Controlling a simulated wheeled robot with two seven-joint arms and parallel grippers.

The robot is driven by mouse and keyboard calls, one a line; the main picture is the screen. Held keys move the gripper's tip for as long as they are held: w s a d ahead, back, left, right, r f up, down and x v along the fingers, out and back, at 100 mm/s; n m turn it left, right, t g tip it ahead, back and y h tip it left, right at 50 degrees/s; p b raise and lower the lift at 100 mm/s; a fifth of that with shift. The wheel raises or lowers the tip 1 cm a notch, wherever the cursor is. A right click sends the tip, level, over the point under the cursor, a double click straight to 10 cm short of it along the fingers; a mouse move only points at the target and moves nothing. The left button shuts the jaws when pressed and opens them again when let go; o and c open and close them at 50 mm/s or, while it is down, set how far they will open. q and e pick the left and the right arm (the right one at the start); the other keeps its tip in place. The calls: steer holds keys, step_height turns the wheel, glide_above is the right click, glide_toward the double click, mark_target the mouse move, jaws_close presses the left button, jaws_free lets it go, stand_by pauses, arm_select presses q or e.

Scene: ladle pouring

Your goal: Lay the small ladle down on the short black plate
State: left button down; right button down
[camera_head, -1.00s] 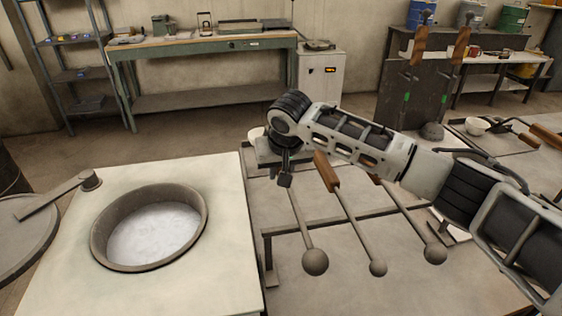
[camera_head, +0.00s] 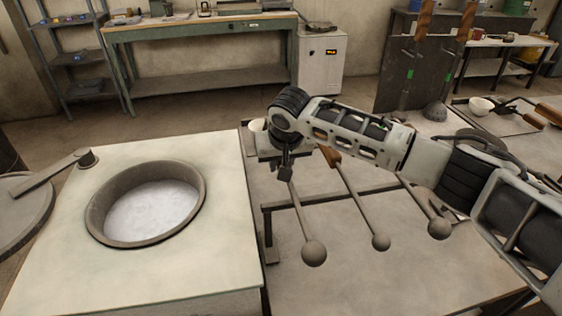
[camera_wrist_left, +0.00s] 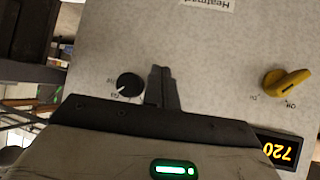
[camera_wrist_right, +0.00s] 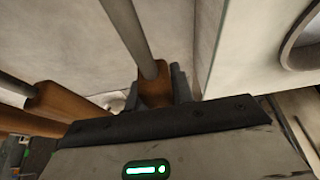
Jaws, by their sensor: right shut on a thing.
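Three ladles with wooden handles, metal rods and round bowls point towards me over the table on the right. My right gripper (camera_head: 285,174) is shut on the wooden handle (camera_wrist_right: 156,92) of the leftmost ladle (camera_head: 314,252); its bowl is at the near end. The middle ladle (camera_head: 381,242) and right ladle (camera_head: 439,228) lie across a thin dark bar (camera_head: 330,198). I cannot tell whether the held ladle touches this bar. I cannot surely pick out the short black plate; my right arm hides part of that area. My left gripper (camera_wrist_left: 162,88) is shut and empty before a panel with knobs.
The pale furnace top (camera_head: 215,230) with its round opening (camera_head: 147,203) is left of the ladles. A dark upright board (camera_head: 415,75) stands at the back right. Bare table (camera_head: 400,285) lies in front of the ladles.

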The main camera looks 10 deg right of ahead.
arm_select(q)
steer(key=shift+r, duration=0.15)
stand_by(0.6)
arm_select(e)
steer(key=c, duration=1.1)
jaws_free()
steer(key=shift+s+f, duration=0.1)
steer(key=shift+f, duration=0.25)
arm_select(q)
step_height(320, 180, up, 3)
steer(key=p, duration=0.2)
steer(key=shift+p, duration=0.3)
arm_select(e)
steer(key=w+v, duration=0.1)
steer(key=v, duration=0.6)
steer(key=w+v, duration=0.1)
steer(key=v, duration=0.7)
steer(key=r+v, duration=0.1)
steer(key=v, duration=0.6)
steer(key=shift+w+r, duration=0.25)
steer(key=shift+r, duration=0.15)
